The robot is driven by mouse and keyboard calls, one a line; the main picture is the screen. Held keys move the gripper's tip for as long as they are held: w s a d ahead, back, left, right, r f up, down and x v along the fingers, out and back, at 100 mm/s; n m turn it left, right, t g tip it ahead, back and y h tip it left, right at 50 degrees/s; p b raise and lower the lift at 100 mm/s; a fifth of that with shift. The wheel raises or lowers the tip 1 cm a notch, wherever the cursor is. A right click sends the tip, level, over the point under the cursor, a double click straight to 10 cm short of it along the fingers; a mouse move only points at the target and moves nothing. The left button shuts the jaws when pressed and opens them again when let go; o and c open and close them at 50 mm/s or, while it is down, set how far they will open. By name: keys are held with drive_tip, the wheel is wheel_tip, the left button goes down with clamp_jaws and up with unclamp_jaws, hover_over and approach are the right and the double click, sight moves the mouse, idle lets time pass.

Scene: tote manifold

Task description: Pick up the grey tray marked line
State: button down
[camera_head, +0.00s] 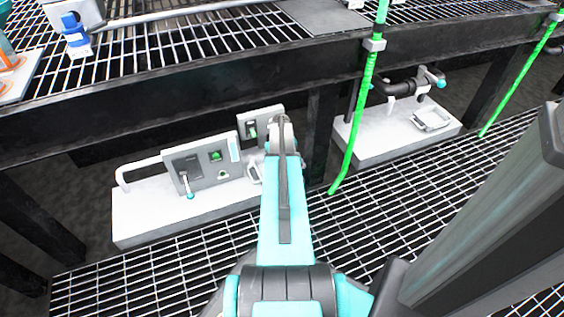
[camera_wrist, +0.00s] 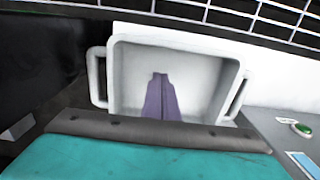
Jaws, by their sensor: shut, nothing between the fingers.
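A pale grey tray (camera_wrist: 205,50) with raised walls and a loop handle at each side fills the middle of the wrist view. My gripper (camera_wrist: 160,76) is shut and empty, its fingers in front of the tray's inside. I cannot tell whether they touch it. In the head view this tray (camera_head: 254,172) shows partly beside my arm, which hides the rest of it and my gripper. A second grey tray (camera_head: 432,118) lies on the white block at the right. No line marking can be read on either tray.
A white plinth (camera_head: 145,212) carries grey panels (camera_head: 203,168) with levers and green buttons, close left of my arm. A green pole (camera_head: 358,120) stands right of my arm. A dark beam (camera_head: 180,93) crosses above. Open grating (camera_head: 400,205) lies to the right.

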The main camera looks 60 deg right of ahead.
drive_tip(key=shift+s+a+f+b, duration=0.15)
drive_tip(key=shift+s+a+b, duration=0.4)
drive_tip(key=shift+s, duration=0.3)
drive_tip(key=shift+s+a+f+b, duration=0.1)
drive_tip(key=shift+s+a+b, duration=0.3)
drive_tip(key=shift+s+a, duration=0.35)
drive_tip(key=shift+s, duration=0.1)
drive_tip(key=s+a+p, duration=0.3)
drive_tip(key=s+a, duration=0.1)
drive_tip(key=s, duration=0.1)
drive_tip(key=shift+s, duration=0.2)
drive_tip(key=shift+w+d+p, duration=0.15)
drive_tip(key=shift+p, duration=0.15)
drive_tip(key=shift+w+d+r+p, duration=0.1)
drive_tip(key=shift+w+d+p, duration=0.45)
drive_tip(key=shift+w, duration=0.25)
drive_tip(key=shift+w+d+r+p, duration=0.1)
drive_tip(key=shift+w+d+p, duration=0.25)
drive_tip(key=shift+w+d, duration=0.35)
wheel_tip(320, 180, up, 10)
drive_tip(key=p, duration=0.3)
drive_tip(key=shift+a+f, duration=0.15)
drive_tip(key=shift+f, duration=0.05)
